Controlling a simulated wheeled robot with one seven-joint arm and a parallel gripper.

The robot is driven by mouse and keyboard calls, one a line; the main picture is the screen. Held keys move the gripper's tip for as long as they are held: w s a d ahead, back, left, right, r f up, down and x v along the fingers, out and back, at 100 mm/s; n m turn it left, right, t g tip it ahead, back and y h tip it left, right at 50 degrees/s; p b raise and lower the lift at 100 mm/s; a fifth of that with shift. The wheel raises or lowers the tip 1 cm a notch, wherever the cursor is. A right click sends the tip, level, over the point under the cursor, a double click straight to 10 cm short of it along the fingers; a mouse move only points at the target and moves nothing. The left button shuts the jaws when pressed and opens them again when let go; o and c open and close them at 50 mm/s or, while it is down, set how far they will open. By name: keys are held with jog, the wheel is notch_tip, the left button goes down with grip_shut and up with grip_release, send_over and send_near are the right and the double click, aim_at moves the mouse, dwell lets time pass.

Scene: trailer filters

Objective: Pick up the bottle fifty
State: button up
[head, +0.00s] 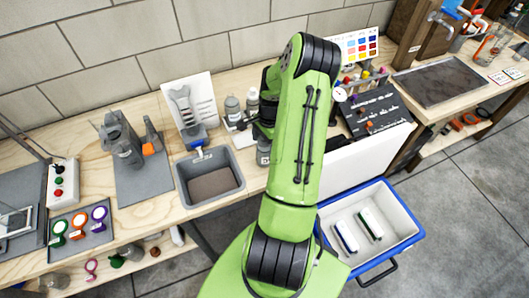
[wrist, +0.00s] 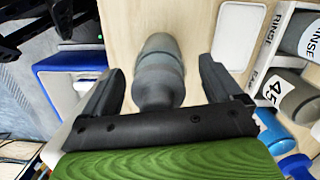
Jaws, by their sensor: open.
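A grey bottle (wrist: 158,62) lies between the two fingers of my gripper (wrist: 161,70) in the wrist view. The fingers stand apart, with a gap on each side of the bottle. No number shows on this bottle, so I cannot tell whether it is bottle fifty. A grey bottle marked 45 (wrist: 285,95) is to the right, in a white holder. In the head view my arm hides most of the gripper and the bottle at it.
A bottle marked RINSE (wrist: 303,36) stands beside the 45 bottle. In the head view, two bottles (head: 232,108) stand left of my arm, near a grey basin (head: 237,190). A blue-rimmed cooler (head: 405,225) holds two items on the floor side.

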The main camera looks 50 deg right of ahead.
jog(key=shift+r, duration=0.15)
grip_shut()
dwell(0.4)
